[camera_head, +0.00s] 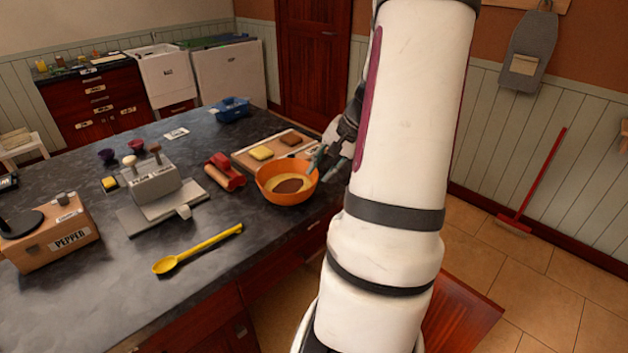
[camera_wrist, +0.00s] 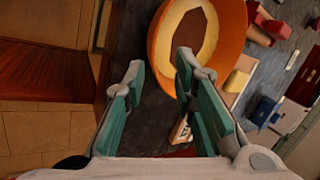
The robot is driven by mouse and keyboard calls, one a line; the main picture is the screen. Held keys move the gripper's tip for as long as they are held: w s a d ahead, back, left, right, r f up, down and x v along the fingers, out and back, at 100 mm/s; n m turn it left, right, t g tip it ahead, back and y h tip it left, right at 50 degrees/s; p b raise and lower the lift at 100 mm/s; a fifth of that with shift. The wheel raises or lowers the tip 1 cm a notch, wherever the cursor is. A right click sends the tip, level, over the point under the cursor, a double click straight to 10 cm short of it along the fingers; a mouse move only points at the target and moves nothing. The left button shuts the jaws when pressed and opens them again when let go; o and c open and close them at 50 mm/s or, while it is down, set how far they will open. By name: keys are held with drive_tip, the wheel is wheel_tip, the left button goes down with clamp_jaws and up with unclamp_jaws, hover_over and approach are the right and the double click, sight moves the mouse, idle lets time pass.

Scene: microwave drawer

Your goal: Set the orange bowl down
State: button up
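The orange bowl (camera_head: 286,197) is upright at the right edge of the dark counter, in front of the wooden board. It looks to be resting on the counter. Its inside shows pale yellow with a brown patch. In the wrist view the bowl (camera_wrist: 238,35) fills the top middle. My gripper (camera_head: 320,168) is at the bowl's right rim. In the wrist view my gripper (camera_wrist: 158,64) has its teal fingers spread with a clear gap. The right finger overlaps the bowl and the left finger is outside its rim. Contact with the rim cannot be told.
The wooden board (camera_head: 246,158) with yellow and brown slabs lies behind the bowl. A red item (camera_head: 224,172), a grey scale-like device (camera_head: 152,183) and a yellow spoon (camera_head: 198,249) are to the left. A blue container (camera_head: 232,109) stands farther back. Bare counter lies between spoon and bowl.

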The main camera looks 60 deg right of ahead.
drive_tip(key=w+a+r+n+g, duration=0.15)
drive_tip(key=a+r+n, duration=0.35)
drive_tip(key=a, duration=0.5)
drive_tip(key=w+a+r+n, duration=0.2)
drive_tip(key=w+a+r, duration=0.1)
drive_tip(key=a+r, duration=0.55)
drive_tip(key=s+a+r+n, duration=0.1)
drive_tip(key=s+a+n, duration=0.3)
drive_tip(key=a, duration=0.6)
drive_tip(key=s+a+r+n, duration=0.2)
drive_tip(key=s+a+n, duration=0.3)
drive_tip(key=a, duration=0.5)
drive_tip(key=shift+s+a+n+t+h, duration=0.3)
drive_tip(key=shift+s+t+h, duration=0.15)
drive_tip(key=shift+s, duration=0.15)
